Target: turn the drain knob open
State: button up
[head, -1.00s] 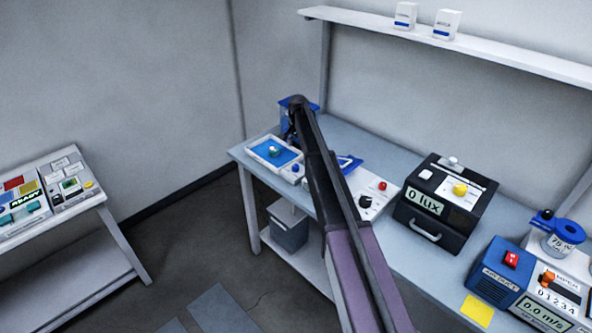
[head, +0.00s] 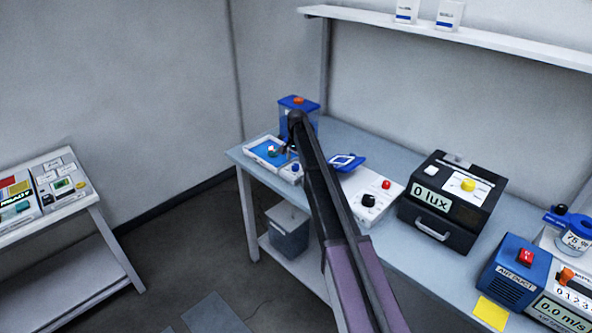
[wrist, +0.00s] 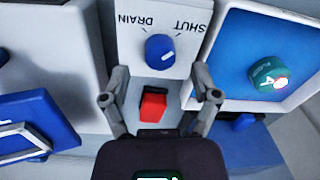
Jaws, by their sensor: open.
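The blue drain knob (wrist: 160,50) sits on a white panel (wrist: 185,20) with DRAIN and SHUT printed on it, upside down in the wrist view. The knob's white line lies on its right part, on the side of the SHUT label. The knob also shows in the head view (head: 295,167), at the right of the tray. My gripper (wrist: 160,98) is open and empty. Its fingers stand apart on either side of the panel, near a red switch (wrist: 153,104); the knob lies beyond the fingertips in the picture. My gripper is small and partly hidden in the head view.
A white tray (head: 250,148) with a blue surface and a green knob stands left of the drain panel. A blue tank (head: 285,121) with an orange top stands behind. A blue device (head: 347,161) and a white box (head: 365,183) are at the right.

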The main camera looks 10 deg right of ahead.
jog(key=shift+f+b, duration=1)
jog(key=shift+f, duration=0.3)
grip_shut()
